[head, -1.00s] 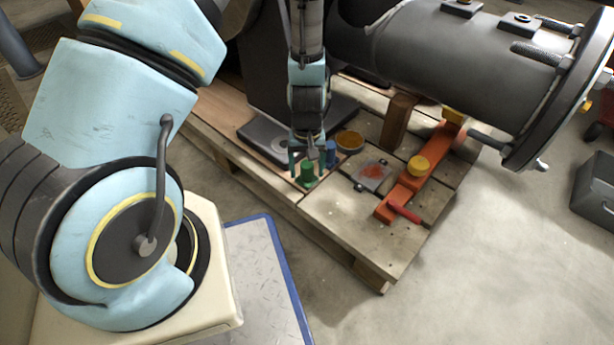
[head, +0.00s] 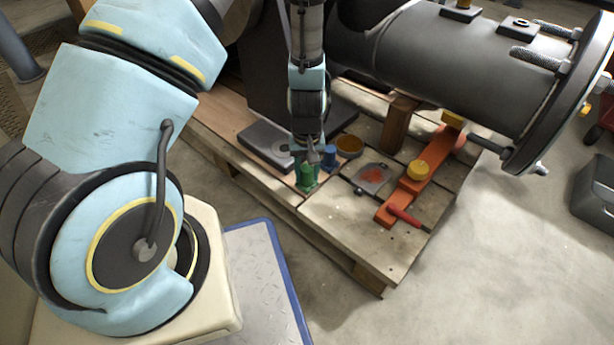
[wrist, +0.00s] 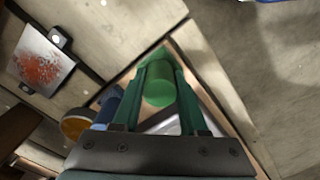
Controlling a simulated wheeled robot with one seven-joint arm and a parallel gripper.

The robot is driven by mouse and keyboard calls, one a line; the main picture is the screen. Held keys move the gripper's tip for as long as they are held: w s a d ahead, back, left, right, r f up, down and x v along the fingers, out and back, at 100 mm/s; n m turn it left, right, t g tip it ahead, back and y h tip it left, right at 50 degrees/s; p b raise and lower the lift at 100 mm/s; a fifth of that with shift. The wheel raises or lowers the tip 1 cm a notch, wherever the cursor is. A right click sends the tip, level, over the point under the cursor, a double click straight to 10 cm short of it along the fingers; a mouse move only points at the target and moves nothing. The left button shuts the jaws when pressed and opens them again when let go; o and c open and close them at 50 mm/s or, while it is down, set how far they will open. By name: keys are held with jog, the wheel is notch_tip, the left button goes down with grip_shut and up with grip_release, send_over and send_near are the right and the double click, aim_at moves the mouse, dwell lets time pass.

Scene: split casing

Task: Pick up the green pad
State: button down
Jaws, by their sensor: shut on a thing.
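The green pad (head: 306,176) is a small green cylinder near the front edge of the wooden pallet (head: 335,228). In the head view my gripper (head: 305,167) points down over it, at the pallet's front left. In the wrist view the green pad (wrist: 158,84) sits between the two green fingers of my gripper (wrist: 158,78), which are shut on it. The fingers cover its sides. I cannot tell whether its underside touches the surface below.
A blue piece (head: 328,155) stands close to the right of my gripper, with a round amber dish (head: 349,145) behind it. A large grey cylinder (head: 460,65) overhangs the back.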

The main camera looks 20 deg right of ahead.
aim_at(308, 168)
notch_tip(308, 168, up, 10)
jog(key=p, duration=0.5)
jog(key=c, duration=0.9)
grip_release()
jog(key=shift+c, duration=0.2)
grip_shut()
jog(key=shift+d, duration=0.1)
